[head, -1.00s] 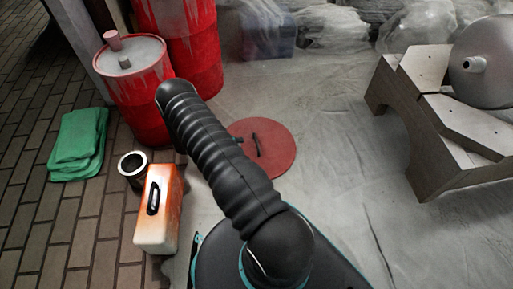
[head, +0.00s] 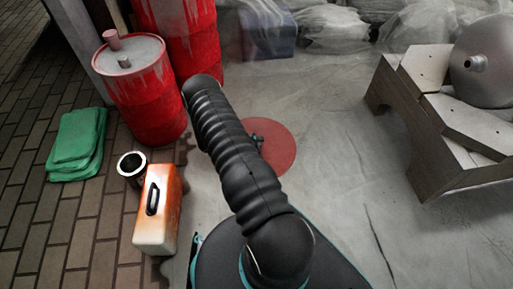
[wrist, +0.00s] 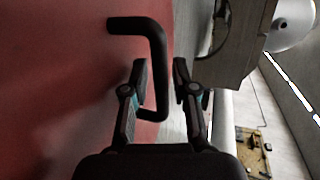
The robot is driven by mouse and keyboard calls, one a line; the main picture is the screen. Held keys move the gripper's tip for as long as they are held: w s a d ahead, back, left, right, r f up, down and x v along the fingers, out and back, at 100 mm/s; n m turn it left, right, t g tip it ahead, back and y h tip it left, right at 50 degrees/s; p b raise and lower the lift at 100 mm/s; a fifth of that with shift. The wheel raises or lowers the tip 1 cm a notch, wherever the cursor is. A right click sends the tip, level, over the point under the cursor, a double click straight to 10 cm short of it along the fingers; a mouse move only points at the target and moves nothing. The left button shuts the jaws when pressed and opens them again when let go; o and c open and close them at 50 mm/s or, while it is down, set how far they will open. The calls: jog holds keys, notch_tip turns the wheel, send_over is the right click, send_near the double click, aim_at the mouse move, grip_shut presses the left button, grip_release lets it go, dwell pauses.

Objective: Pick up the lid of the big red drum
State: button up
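The lid (head: 281,148) is a flat red disc lying on the sheeted floor in the head view, partly hidden by my arm. In the wrist view its red face (wrist: 55,90) fills the left side. Its black bent handle (wrist: 158,42) stands out from that face. My gripper (wrist: 160,64) is open, with one finger on each side of the handle's long bar in the picture. I cannot tell whether the fingers touch it. My arm hides most of the gripper in the head view. The big red drum (head: 197,50) stands at the back left.
A shorter red drum (head: 148,95), an orange-white case (head: 158,210), a metal cup (head: 131,167) and green cloths (head: 78,140) are at left. A wooden stand (head: 430,125) holds a grey tank (head: 485,60) at right. The floor between lid and stand is clear.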

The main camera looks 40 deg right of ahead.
grip_shut()
jog(key=shift+r, duration=0.1)
